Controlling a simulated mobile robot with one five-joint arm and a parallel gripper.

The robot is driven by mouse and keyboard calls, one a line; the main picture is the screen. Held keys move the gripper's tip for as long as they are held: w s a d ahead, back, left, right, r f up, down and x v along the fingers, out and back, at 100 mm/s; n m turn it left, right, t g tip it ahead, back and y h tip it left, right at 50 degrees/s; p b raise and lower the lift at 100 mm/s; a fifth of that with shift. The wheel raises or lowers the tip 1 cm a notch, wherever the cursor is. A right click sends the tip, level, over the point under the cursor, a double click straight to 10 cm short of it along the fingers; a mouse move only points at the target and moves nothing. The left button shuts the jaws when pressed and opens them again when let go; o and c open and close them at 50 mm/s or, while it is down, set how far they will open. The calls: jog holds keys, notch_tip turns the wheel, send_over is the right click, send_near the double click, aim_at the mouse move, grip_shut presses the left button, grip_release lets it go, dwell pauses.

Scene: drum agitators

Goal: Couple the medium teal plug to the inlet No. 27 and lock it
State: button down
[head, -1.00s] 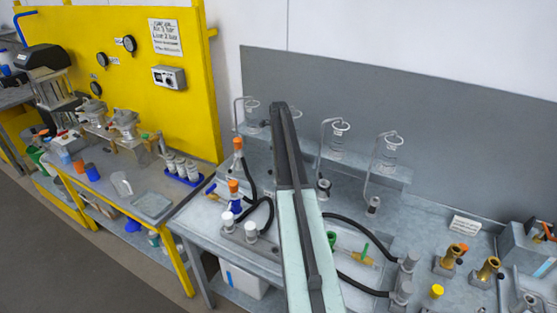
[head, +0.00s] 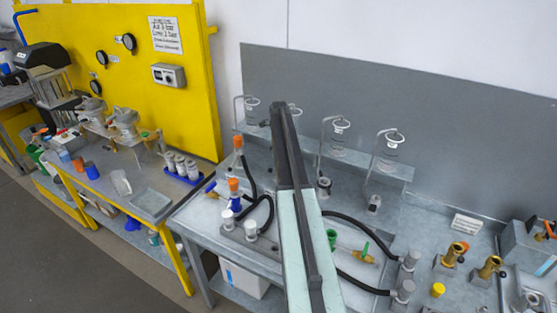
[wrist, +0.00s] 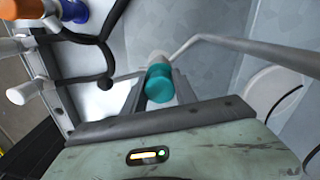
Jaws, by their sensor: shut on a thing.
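The teal plug (wrist: 160,84) is a short teal cylinder between the jaws of my gripper (wrist: 158,95) in the wrist view, and my gripper is shut on it. A pale round end shows just beyond the plug; I cannot tell whether it touches the plug. In the head view my arm hides the gripper and the plug. Inlet No. 27 cannot be picked out, as no number is readable. Several glass vessels in ring stands (head: 388,150) stand along the back of the grey bench.
A bent grey rod (wrist: 240,48) runs close to the right of the plug. Black hoses (wrist: 97,55) and white-capped fittings (wrist: 25,92) lie to the left. In the head view, brass fittings (head: 487,268) and a yellow cap (head: 438,290) stand at the right.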

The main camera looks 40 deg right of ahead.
jog(key=c, duration=0.9)
grip_release()
notch_tip(320, 180, up, 8)
jog(key=p, duration=0.8)
jog(key=shift+f, duration=0.1)
